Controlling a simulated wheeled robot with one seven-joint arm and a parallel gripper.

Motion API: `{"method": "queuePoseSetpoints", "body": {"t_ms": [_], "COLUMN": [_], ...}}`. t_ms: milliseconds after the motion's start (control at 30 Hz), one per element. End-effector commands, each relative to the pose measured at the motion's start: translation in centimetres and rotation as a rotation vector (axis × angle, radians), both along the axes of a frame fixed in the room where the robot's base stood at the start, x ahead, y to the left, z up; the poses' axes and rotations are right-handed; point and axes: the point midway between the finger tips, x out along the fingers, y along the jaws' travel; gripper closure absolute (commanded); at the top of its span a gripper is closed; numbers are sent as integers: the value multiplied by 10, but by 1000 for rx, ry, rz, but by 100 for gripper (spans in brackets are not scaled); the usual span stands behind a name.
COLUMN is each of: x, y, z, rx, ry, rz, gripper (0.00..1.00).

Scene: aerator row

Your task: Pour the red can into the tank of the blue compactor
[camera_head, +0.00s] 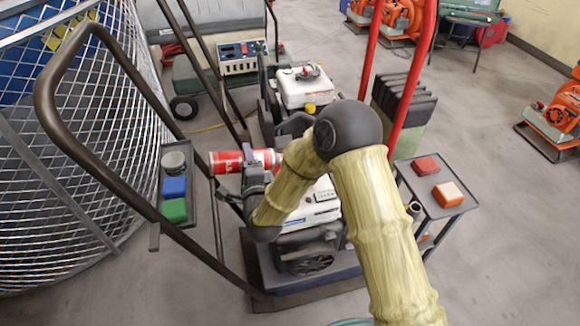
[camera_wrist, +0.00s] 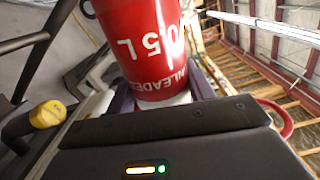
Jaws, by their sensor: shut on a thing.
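The red can (camera_head: 226,162), with white lettering, lies nearly on its side in the head view, left of my arm's bend. My gripper (camera_head: 252,160) is shut around it and holds it above the machine. In the wrist view the red can (camera_wrist: 150,40) fills the top middle, between the purple fingers. Below my arm is a machine with a white tank (camera_head: 312,210) and a dark blue base (camera_head: 312,275), apparently the blue compactor. My arm hides part of it, and I cannot see its tank opening. No liquid shows leaving the can.
A brown bar handle (camera_head: 125,195) rises at the left, with a small tray (camera_head: 190,228) of coloured blocks beside it. Behind stands another white tank (camera_head: 303,88) with a yellow cap (camera_head: 310,107). Red bars (camera_head: 412,80) and a side table (camera_head: 441,207) are at the right.

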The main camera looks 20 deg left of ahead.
Motion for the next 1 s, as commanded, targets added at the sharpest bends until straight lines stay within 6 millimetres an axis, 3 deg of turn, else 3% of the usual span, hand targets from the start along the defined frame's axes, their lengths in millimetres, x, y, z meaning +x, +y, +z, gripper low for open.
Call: {"method": "queuePoseSetpoints", "body": {"t_ms": [1000], "x": [1], "y": [-1], "z": [1], "rx": [40], "ry": [25], "rz": [0], "gripper": [73]}}
